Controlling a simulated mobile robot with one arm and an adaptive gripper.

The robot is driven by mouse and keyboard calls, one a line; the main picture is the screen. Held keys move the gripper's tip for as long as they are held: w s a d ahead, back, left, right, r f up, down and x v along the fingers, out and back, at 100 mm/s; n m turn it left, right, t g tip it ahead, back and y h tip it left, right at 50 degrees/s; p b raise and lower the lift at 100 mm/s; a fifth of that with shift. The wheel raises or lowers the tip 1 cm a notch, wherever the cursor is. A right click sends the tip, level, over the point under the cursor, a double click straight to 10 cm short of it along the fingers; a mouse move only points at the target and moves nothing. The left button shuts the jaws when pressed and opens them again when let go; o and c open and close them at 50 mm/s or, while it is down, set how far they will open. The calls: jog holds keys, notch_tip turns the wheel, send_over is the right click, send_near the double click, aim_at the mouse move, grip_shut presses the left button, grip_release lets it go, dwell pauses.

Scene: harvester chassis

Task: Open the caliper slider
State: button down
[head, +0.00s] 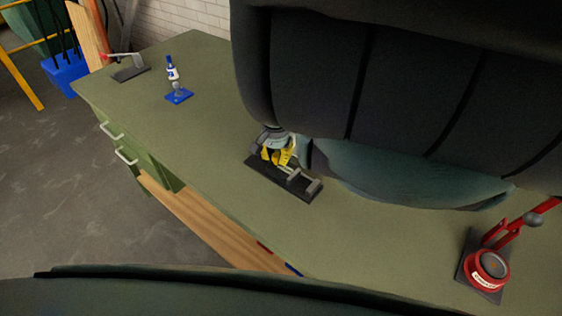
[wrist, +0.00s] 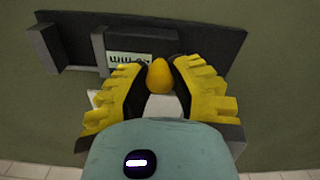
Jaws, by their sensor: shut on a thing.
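The caliper (head: 282,178) is a dark base plate with grey upright blocks on the bench, in the middle of the head view. In the wrist view its plate (wrist: 215,38) lies across the top. The slider block (wrist: 113,43) carries a pale label with upside-down writing. An upright end jaw (wrist: 46,48) stands left of it, with a gap between them. My gripper (head: 277,157) is over the caliper's far left part. In the wrist view my gripper (wrist: 160,80) has its yellow ridged fingers shut on the slider's yellow knob (wrist: 160,74). The fingers hide part of the slider.
A red round device with a lever (head: 488,268) stands at the front right of the green bench (head: 200,120). My dark arm covers the upper right.

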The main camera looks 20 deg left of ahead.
jog(key=shift+w+a+f+b, duration=0.3)
jog(key=shift+a+b, duration=0.1)
jog(key=shift+a, duration=0.15)
jog(key=shift+a+r, duration=0.25)
jog(key=shift+a, duration=0.15)
jog(key=c, duration=0.8)
grip_release()
jog(key=shift+r, duration=0.1)
notch_tip(320, 180, up, 12)
jog(key=shift+d+f, duration=0.1)
